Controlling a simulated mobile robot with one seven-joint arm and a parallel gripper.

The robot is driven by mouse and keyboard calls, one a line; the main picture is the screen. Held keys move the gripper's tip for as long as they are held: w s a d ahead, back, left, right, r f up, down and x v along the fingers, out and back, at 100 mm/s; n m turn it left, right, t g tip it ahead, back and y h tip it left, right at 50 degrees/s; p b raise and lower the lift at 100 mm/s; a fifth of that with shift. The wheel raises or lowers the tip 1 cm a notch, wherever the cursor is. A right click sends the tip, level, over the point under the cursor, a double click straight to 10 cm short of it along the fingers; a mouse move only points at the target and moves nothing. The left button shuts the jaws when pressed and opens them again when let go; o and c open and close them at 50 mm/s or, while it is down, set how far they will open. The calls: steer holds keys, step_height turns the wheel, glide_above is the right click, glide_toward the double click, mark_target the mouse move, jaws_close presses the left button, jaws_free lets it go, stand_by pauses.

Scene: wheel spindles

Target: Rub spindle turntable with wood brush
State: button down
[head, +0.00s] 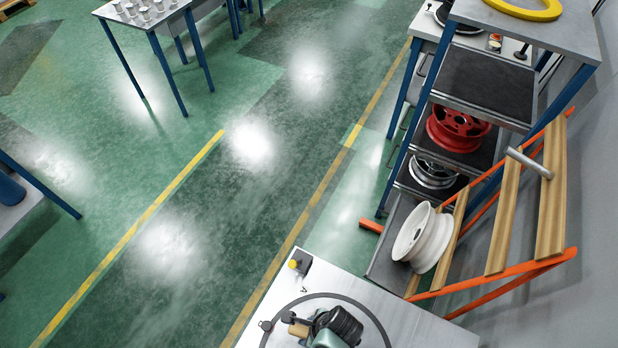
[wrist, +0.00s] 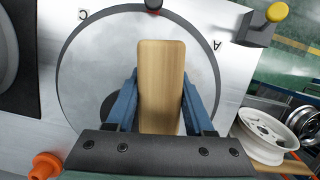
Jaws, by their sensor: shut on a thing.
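The spindle turntable (wrist: 92,70) is a round grey plate with a dark rim in the wrist view, set in a metal tabletop marked with letters. In the head view the turntable (head: 318,304) shows at the bottom, partly hidden by my arm. My gripper (wrist: 159,88) is shut on the wood brush (wrist: 160,75), with a blue finger on each side of its pale wooden block. In the head view my gripper (head: 307,326) and the end of the brush (head: 298,329) are over the turntable. I cannot tell whether the brush touches the plate. Its bristles are hidden.
A yellow-knobbed fitting (head: 300,263) stands at the table corner. An orange knob (wrist: 45,165) is at lower left in the wrist view. A white wheel rim (head: 422,238) rests on the orange rack beside the table. A shelf unit holds a red rim (head: 458,130). Green floor is open at left.

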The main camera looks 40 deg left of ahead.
steer(key=shift+w+a, duration=0.15)
steer(key=shift+w, duration=0.05)
steer(key=shift+r, duration=1.55)
steer(key=w+a+r+n+g+h+b, duration=0.1)
steer(key=w+a+r+n+b, duration=0.1)
steer(key=w+n+b, duration=0.65)
steer(key=w+d+n+h+b, duration=0.1)
steer(key=w+d+n+b, duration=0.1)
steer(key=d+b, duration=0.2)
steer(key=w+d+n+h+b, duration=0.1)
steer(key=w+d+n+b, duration=0.1)
steer(key=d+b, duration=0.3)
steer(key=d+n, duration=0.1)
steer(key=d, duration=0.3)
steer(key=shift+d+g, duration=0.4)
steer(key=shift+d+f, duration=0.1)
